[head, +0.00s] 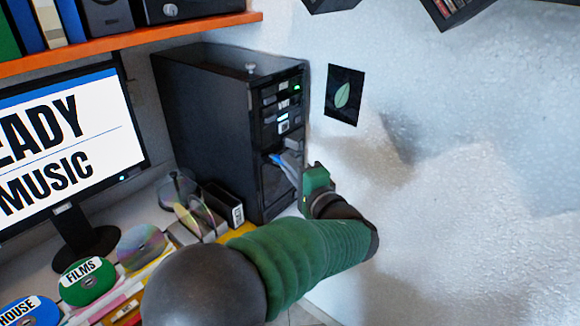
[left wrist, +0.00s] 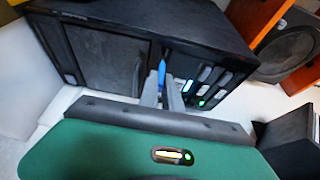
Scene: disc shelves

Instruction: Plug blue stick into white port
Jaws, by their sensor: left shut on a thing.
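The blue stick (head: 275,158) is small and sits at the tips of my left gripper (head: 282,160), in front of the black computer tower (head: 205,130). In the left wrist view the blue stick (left wrist: 161,72) shows between the two grey fingers of my left gripper (left wrist: 162,88), which is shut on it. A lit white port (head: 283,127) is on the tower's front, above the stick. A bright white slot, probably the same port (left wrist: 187,86), shows right of the fingers in the left wrist view. Whether the stick's tip touches the tower I cannot tell. My right gripper is out of view.
A monitor (head: 65,140) stands left of the tower. Discs (head: 88,280) and cases lie on the desk below. An orange shelf (head: 130,42) runs above.

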